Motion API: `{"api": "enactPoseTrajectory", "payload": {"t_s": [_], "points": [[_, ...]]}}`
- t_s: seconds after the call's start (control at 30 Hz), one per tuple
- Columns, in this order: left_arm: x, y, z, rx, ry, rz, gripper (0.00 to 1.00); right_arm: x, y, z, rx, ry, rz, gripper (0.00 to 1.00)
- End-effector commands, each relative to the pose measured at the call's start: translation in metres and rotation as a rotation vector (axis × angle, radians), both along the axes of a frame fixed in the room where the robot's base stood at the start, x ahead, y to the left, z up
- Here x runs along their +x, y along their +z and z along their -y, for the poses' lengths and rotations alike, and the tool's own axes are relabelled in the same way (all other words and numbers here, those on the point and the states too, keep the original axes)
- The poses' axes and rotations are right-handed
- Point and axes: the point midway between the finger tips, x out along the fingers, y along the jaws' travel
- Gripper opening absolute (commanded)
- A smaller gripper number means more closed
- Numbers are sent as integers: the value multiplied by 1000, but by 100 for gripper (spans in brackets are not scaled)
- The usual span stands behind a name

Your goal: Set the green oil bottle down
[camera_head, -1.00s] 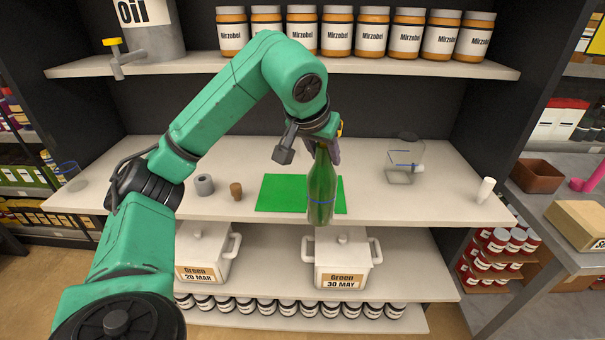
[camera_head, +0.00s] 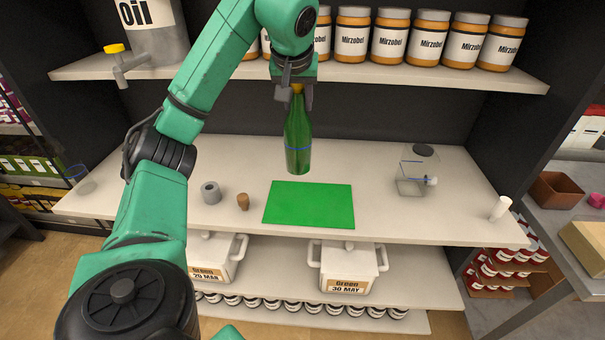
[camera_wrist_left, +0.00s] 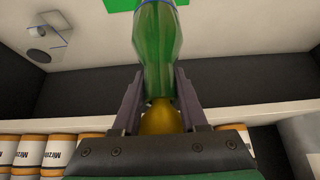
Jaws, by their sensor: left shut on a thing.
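The green oil bottle (camera_head: 298,140) hangs upright from my left gripper (camera_head: 295,98), which is shut on its neck near the yellow cap. In the head view the bottle's base appears just behind the green mat (camera_head: 310,205) on the shelf, and the bottle seems raised above the surface. In the left wrist view the bottle (camera_wrist_left: 157,45) sits between the two fingers (camera_wrist_left: 157,95), with its yellow cap close to the palm. A corner of the green mat (camera_wrist_left: 178,3) shows beyond it. My right gripper is not in view.
A grey ring (camera_head: 211,193) and a brown cork (camera_head: 243,201) stand left of the mat. A clear container (camera_head: 410,185) and a white cylinder (camera_head: 500,208) stand to the right. The upper shelf (camera_head: 400,76) with jars and an oil tank (camera_head: 155,45) overhangs the back.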

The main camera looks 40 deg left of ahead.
Motion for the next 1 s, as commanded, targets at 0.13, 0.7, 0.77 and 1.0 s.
{"api": "enactPoseTrajectory", "payload": {"t_s": [0.13, 0.7, 0.77, 1.0], "points": [[-1, -50, -1, 5, 1, -6, 0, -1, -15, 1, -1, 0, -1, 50], [0, -152, 0, 1, -1, 3, 0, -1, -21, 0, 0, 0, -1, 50], [0, -152, 0, 1, 0, 5, 0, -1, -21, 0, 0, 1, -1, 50], [0, -155, 0, 1, -1, 2, 46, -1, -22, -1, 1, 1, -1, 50]]}}
